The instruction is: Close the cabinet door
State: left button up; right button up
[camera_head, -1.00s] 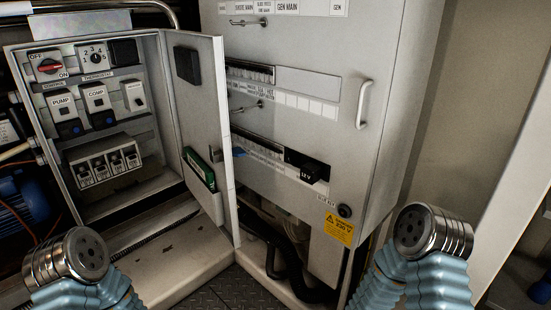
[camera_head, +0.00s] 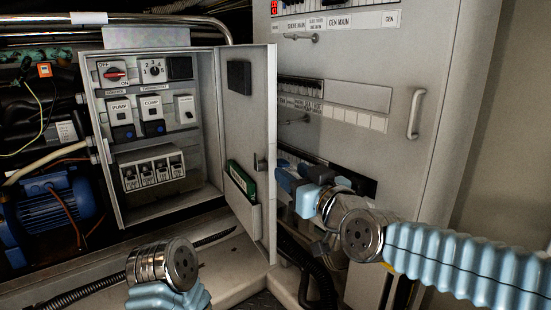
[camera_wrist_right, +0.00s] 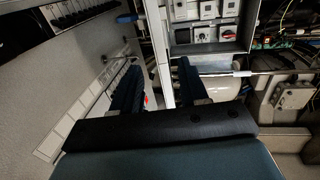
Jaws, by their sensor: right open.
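The grey cabinet (camera_head: 212,120) stands open at the left of the head view, with switches inside. Its door (camera_head: 250,130) is hinged on the cabinet's right side and swung out toward me. A latch and a green item in a pocket show on its inner face. My right gripper (camera_head: 287,178) is open, just right of the door's free edge, its fingers pointing left. In the right wrist view, the door (camera_wrist_right: 155,40) shows nearly edge-on in the gap between the open fingers (camera_wrist_right: 157,85); contact cannot be told. Of my left arm only the wrist shows; its gripper is out of view.
A tall grey panel (camera_head: 345,65) with a handle (camera_head: 415,114) stands right of the door, close behind my right gripper. A blue motor (camera_head: 55,210) and cables lie at the left. A metal pipe (camera_head: 200,20) passes above the cabinet.

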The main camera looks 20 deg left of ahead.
aim_at(272, 158)
jog(key=p+x, duration=0.1)
jog(key=x, duration=0.7)
jog(key=shift+w+a+p, duration=0.25)
jog(key=shift+a+p, duration=0.05)
jog(key=shift+c, duration=0.4)
grip_shut()
